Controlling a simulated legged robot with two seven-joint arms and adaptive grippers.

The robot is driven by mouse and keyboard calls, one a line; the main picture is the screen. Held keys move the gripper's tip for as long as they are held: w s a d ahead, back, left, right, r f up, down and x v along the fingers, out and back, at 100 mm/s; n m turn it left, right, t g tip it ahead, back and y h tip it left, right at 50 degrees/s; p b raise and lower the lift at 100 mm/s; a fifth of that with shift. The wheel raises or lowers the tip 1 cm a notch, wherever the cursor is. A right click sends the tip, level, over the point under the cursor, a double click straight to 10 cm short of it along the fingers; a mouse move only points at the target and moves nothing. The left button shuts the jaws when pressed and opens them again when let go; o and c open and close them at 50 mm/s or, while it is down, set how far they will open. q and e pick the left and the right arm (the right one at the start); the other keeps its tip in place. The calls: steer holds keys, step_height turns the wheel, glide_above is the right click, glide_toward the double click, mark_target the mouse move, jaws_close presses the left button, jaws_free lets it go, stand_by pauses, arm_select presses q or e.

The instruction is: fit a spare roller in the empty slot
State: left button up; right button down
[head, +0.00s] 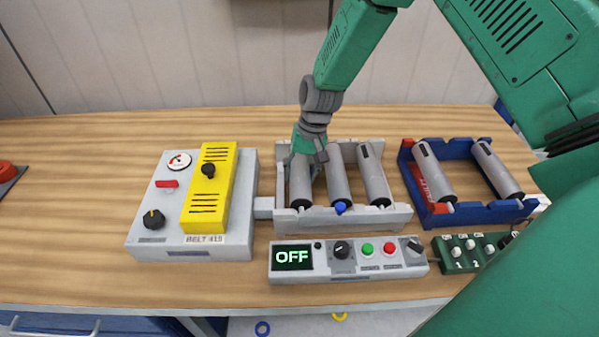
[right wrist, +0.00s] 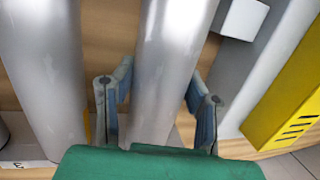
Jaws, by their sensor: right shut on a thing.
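A grey frame (head: 398,216) on the table holds three grey rollers side by side. The middle roller (head: 338,178) and right roller (head: 374,175) lie in it. My right gripper (head: 308,158) comes down from above onto the leftmost roller (head: 300,187). In the right wrist view, the fingers (right wrist: 158,105) are shut on this roller (right wrist: 170,60), one on each side. The roller lies in line with the leftmost place of the frame; whether its ends are fully seated is unclear. A blue rack (head: 443,216) at right holds two spare rollers (head: 434,172). My left gripper is not in view.
A control box with a yellow cover (head: 208,190) stands left of the frame. A control panel reading OFF (head: 293,257) lies in front. A green switch box (head: 470,250) sits before the blue rack. The table's far left is mostly clear.

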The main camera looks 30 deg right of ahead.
steer(key=shift+f, duration=0.2)
steer(key=c, duration=0.8)
jaws_free()
steer(key=shift+c, duration=0.2)
steer(key=v, duration=1.1)
steer(key=shift+d+r, duration=0.15)
steer(key=shift+r, duration=0.25)
